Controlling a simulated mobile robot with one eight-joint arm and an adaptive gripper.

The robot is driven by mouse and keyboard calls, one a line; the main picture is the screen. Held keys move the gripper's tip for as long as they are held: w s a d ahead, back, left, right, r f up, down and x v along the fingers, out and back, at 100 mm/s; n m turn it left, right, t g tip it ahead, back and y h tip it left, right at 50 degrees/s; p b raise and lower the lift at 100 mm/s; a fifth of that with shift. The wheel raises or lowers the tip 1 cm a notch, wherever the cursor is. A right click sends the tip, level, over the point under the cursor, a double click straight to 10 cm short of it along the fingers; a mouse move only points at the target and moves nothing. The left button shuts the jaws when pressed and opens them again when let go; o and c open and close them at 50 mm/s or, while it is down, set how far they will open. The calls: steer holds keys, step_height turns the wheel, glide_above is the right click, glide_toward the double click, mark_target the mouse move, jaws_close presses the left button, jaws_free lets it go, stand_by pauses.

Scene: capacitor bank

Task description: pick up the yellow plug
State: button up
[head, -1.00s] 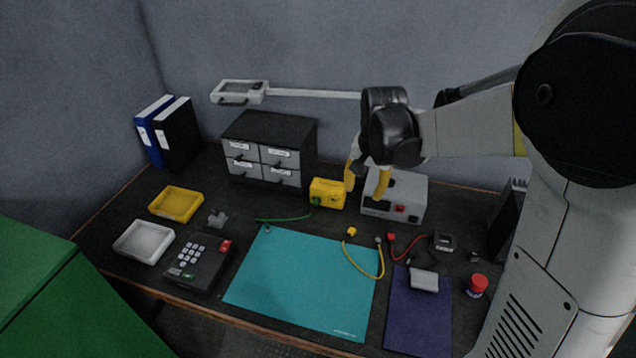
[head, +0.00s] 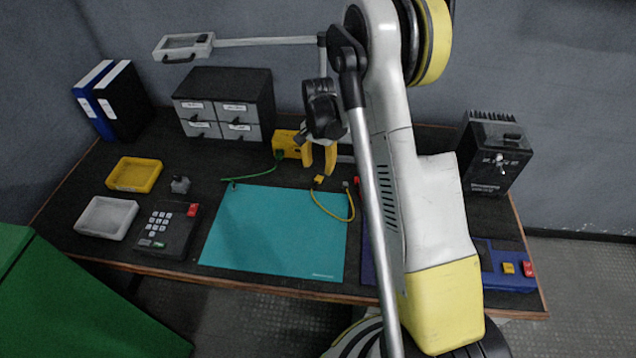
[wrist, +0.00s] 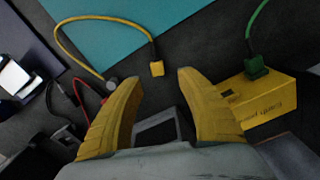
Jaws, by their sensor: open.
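The yellow plug (head: 319,180) lies on the dark table at the end of a yellow cable, just behind the back right part of the teal mat. In the wrist view the yellow plug (wrist: 157,68) sits ahead of the fingertips, near the mat's edge, with its cable curving off to the left. My gripper (head: 319,170) has yellow fingers, is open and empty, and hangs above and behind the plug. The wrist view shows the two fingers of my gripper (wrist: 160,82) spread apart, with the plug between their lines but beyond the tips.
A yellow box (head: 287,144) with a green plug and cable stands close beside my gripper; in the wrist view the box (wrist: 262,105) is near the right finger. The teal mat (head: 270,235) is clear. A black device (head: 491,150) stands at the right.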

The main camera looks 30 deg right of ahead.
mark_target(318, 179)
steer(key=f+b, duration=0.2)
steer(key=f, duration=0.1)
steer(key=s+f+b, duration=0.1)
steer(key=f, duration=0.1)
steer(key=shift+a+f, duration=0.15)
steer(key=shift+a, duration=0.15)
steer(key=c, duration=0.9)
step_height(318, 179, up, 5)
steer(key=p, duration=0.3)
steer(key=shift+f, duration=0.15)
steer(key=s+d+r+p, duration=0.1)
steer(key=s+d+r, duration=0.1)
steer(key=d, duration=0.1)
steer(key=s+d+r+p, duration=0.1)
steer(key=s+d+r, duration=0.1)
steer(key=s+d, duration=0.1)
steer(key=s+d+r+p, duration=0.1)
steer(key=s+d+r, duration=0.1)
steer(key=d, duration=0.1)
steer(key=shift+s+r+p, duration=0.15)
steer(key=shift+r+p, duration=0.1)
steer(key=shift+p, duration=0.15)
